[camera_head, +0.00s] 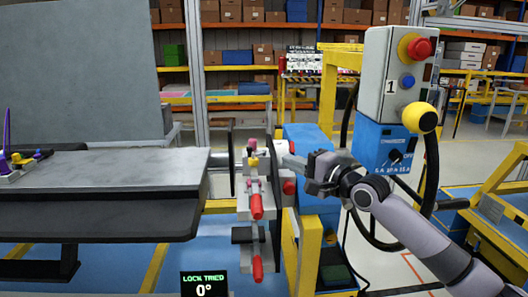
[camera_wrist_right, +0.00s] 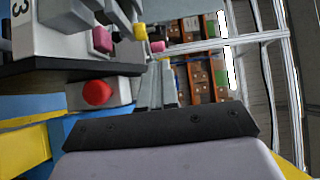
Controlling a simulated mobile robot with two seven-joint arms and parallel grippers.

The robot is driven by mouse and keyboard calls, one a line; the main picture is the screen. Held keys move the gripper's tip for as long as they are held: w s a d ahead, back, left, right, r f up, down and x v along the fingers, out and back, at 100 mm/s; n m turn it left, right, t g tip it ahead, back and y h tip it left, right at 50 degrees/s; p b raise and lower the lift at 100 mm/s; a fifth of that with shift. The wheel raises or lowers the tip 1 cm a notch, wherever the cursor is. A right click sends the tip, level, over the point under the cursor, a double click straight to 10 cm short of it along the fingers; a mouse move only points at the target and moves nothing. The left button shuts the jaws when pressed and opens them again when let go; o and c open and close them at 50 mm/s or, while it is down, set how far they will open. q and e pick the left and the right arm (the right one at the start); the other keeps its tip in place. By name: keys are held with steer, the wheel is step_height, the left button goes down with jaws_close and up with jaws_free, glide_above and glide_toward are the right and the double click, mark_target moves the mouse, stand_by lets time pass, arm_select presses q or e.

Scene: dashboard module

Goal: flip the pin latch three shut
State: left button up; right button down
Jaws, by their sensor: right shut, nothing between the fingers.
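A grey latch assembly (camera_head: 250,185) stands at the right end of the dashboard module, with a pink knob and a yellow knob at its top and red-tipped handles below. In the right wrist view, a grey block marked 3 (camera_wrist_right: 40,25) is at the upper left, beside a pink knob (camera_wrist_right: 102,40) and a yellow knob (camera_wrist_right: 140,32). I cannot tell the latch's exact position. My right gripper (camera_head: 284,160) is just right of the latch assembly, pointing left. Its fingers (camera_wrist_right: 156,85) are together and empty, below the knobs in the wrist view. My left gripper is not in view.
A red button (camera_wrist_right: 97,92) sits close to my right fingers. A control box (camera_head: 395,75) with a red stop button stands behind my right arm. The grey-topped module (camera_head: 110,170) fills the left. A display (camera_head: 204,284) reads "LOCK TRIED 0°".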

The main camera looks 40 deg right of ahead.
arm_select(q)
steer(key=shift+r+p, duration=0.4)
arm_select(e)
glide_toward(264, 151)
steer(key=shift+w+a+r, duration=0.4)
steer(key=shift+w+a, duration=0.45)
steer(key=shift+w, duration=0.05)
steer(key=shift+w+a+r, duration=0.4)
steer(key=shift+w+a, duration=0.4)
steer(key=shift+w, duration=0.05)
steer(key=shift+w+a+r, duration=0.4)
steer(key=shift+w+a, duration=0.45)
steer(key=shift+w, duration=0.05)
steer(key=shift+d, duration=0.1)
